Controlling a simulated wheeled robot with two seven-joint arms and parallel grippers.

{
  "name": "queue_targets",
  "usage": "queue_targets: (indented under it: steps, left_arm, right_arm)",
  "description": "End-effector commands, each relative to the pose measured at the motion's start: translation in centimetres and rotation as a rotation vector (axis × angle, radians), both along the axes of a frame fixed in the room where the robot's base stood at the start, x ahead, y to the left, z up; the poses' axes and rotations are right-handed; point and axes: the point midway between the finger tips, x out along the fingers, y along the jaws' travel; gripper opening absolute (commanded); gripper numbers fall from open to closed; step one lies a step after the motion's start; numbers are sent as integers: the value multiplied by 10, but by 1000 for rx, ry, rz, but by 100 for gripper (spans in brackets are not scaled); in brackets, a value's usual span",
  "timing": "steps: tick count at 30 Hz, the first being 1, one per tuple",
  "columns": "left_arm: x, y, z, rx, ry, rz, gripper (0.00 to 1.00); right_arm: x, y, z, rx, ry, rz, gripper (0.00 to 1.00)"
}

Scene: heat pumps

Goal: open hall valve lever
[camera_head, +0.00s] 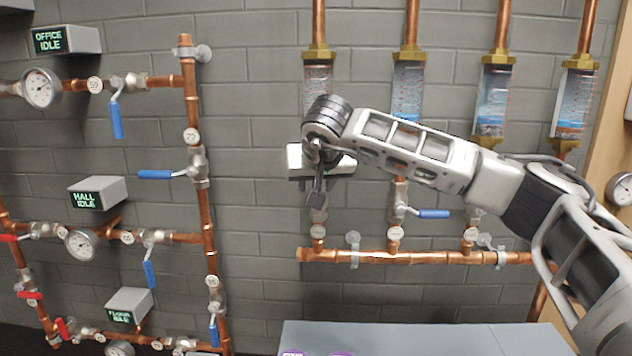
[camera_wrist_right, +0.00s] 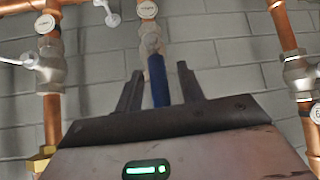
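My right gripper (camera_head: 315,190) is in front of the leftmost valve under the row of glass flow tubes; it hides most of that valve in the head view. In the right wrist view, my right gripper (camera_wrist_right: 159,88) has its two fingers apart, with a blue lever (camera_wrist_right: 157,80) between them and a gap visible on each side. The tag on that valve's pipe (camera_wrist_right: 148,10) is too small to read. A HALL IDLE display (camera_head: 86,200) hangs at left, above a pipe with a blue lever (camera_head: 150,272) pointing down. My left gripper is not in view.
Other blue levers are at the office line (camera_head: 116,120), the vertical pipe (camera_head: 155,174) and the neighbouring flow tube (camera_head: 433,214). A copper manifold (camera_head: 375,257) runs below my right gripper. A grey box top (camera_head: 420,338) stands lower down. Bare brick wall lies left of the gripper.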

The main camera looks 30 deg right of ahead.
Motion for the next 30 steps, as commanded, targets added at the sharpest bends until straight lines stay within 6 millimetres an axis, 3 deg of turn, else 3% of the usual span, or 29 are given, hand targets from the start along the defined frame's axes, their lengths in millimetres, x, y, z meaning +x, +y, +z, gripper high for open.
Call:
queue_targets:
  steps: [11,24,30]
  left_arm:
    - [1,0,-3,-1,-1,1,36]
    - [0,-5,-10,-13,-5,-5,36]
    - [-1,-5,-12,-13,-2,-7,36]
  right_arm:
    - [-8,4,9,3,-5,1,39]
    - [-73,33,80,2,-6,1,39]
    - [-94,43,104,1,-4,1,39]
